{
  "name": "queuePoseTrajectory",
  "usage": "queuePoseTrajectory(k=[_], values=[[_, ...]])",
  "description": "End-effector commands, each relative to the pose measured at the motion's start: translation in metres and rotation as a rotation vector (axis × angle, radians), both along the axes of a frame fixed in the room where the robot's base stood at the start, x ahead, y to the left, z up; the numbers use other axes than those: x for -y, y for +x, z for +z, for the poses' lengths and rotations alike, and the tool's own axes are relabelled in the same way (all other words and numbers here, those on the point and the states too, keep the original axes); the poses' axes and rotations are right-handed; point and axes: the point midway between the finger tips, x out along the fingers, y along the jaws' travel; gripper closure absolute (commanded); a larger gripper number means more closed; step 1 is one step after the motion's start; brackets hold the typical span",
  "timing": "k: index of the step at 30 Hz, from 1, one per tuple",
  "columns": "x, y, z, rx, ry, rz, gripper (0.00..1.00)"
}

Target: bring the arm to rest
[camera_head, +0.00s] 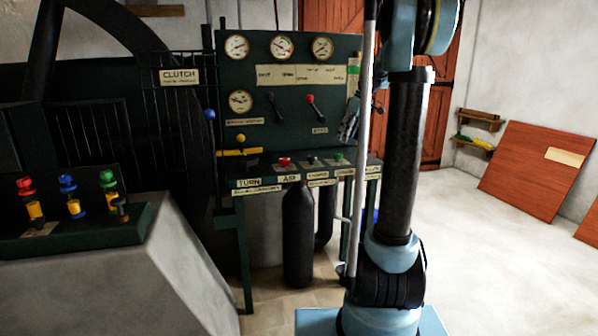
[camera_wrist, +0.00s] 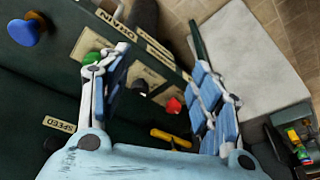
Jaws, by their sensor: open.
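My arm stands upright at the right of centre in the head view, its blue and black links in front of the panel's right edge. My gripper (camera_wrist: 160,90) is open in the wrist view, with two white and blue fingers spread apart and nothing between them but the panel behind. In the head view my gripper (camera_head: 350,118) shows small and partly hidden beside the arm, in front of the right side of the green control panel (camera_head: 245,75). I cannot tell whether it touches the panel.
The panel has gauges, a red lever (camera_head: 315,106), a yellow handle (camera_head: 238,152) and a shelf with red and green knobs. A stone block (camera_head: 170,270) carries coloured valves at the left. A black cylinder (camera_head: 298,235) stands below. The floor at the right is clear (camera_head: 490,260).

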Motion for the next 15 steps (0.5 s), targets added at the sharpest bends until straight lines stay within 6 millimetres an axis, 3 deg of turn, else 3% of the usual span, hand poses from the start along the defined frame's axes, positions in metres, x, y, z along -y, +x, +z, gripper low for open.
queuePoseTrajectory(k=[1,15], values=[[-0.003,-0.018,-0.001,-0.006,-0.004,-0.022,0.42],[-0.019,-0.165,-0.032,-0.056,-0.042,-0.264,0.42]])
